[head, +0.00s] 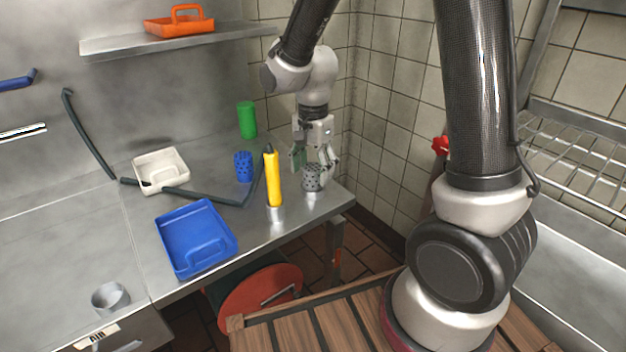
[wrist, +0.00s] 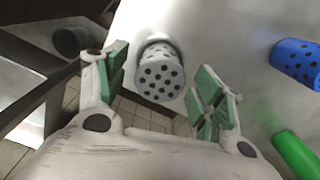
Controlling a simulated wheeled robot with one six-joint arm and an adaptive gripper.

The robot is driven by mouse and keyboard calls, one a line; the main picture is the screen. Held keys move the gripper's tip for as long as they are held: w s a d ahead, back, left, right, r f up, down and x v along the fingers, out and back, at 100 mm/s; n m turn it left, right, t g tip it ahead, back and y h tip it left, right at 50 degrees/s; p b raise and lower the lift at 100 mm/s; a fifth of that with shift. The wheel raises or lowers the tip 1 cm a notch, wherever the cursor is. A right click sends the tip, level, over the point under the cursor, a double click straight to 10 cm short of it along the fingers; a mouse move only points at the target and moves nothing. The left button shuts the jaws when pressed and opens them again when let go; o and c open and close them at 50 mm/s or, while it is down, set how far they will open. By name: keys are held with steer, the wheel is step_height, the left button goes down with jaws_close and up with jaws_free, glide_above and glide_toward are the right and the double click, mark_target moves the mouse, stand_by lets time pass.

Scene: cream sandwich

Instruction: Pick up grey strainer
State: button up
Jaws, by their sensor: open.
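The grey strainer (head: 312,178) is a small cup with dark holes near the right end of the steel counter. In the wrist view the grey strainer (wrist: 160,76) shows its perforated end, beyond and between the fingertips. My gripper (head: 312,160) is just above and around the strainer's spot in the head view. In the wrist view my gripper (wrist: 160,88) has its green-padded fingers spread wide, one on each side, with gaps to the strainer. Nothing is held. I cannot tell exactly how far the fingertips are above the counter.
A blue strainer (head: 243,166), a green cylinder (head: 247,119) and a yellow bottle (head: 272,180) stand to the left. A blue tray (head: 196,240) and a white container (head: 160,170) lie farther left. The counter's right edge is close to the grey strainer.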

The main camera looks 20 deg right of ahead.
steer(key=shift+f, duration=0.45)
steer(key=c, duration=1.1)
